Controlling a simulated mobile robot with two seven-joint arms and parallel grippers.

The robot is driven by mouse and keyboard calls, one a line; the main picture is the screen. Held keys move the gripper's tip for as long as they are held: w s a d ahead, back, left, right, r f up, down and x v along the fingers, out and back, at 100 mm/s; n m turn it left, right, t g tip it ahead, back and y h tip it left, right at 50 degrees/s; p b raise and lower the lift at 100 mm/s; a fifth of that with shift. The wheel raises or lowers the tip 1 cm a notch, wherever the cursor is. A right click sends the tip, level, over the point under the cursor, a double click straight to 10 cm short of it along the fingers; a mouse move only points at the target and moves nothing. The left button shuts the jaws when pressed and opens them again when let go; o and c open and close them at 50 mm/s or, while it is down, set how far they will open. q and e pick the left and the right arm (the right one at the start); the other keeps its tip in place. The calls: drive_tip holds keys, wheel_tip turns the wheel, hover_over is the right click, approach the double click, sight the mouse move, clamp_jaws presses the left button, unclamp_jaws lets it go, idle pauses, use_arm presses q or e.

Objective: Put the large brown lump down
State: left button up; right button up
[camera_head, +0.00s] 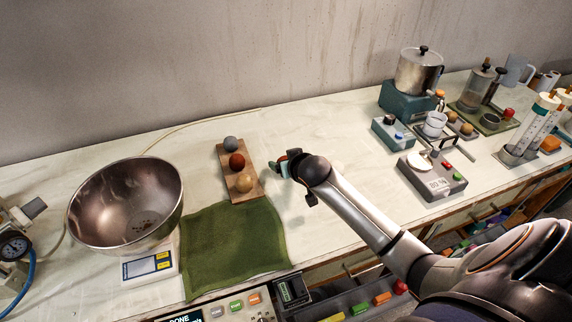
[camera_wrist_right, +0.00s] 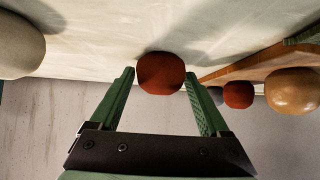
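A rounded red-brown lump (camera_wrist_right: 161,73) lies between the fingertips of my right gripper (camera_wrist_right: 161,76) in the right wrist view. The green fingers meet it on both sides, so the gripper looks shut on it. A dark shadow lies on the tabletop close by the lump; I cannot tell if it touches the table. In the head view my right gripper (camera_head: 289,163) is over the table just right of a wooden board (camera_head: 228,167), and the lump is hidden there. My left gripper is not in view.
The board carries a grey ball (camera_head: 230,144), a red-brown ball (camera_head: 237,161) and a tan ball (camera_head: 244,182). A pale lump (camera_wrist_right: 17,45) lies on the other side in the wrist view. A green cloth (camera_head: 235,250) and steel bowl (camera_head: 127,205) are left; a scale (camera_head: 433,177) is right.

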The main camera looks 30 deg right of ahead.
clamp_jaws()
idle(0.4)
drive_tip(key=shift+r, duration=0.1)
drive_tip(key=shift+r, duration=0.25)
wheel_tip(320, 180, up, 2)
drive_tip(key=shift+r, duration=0.1)
drive_tip(key=s+a+r, duration=0.7)
drive_tip(key=s+r, duration=0.3)
drive_tip(key=s, duration=0.2)
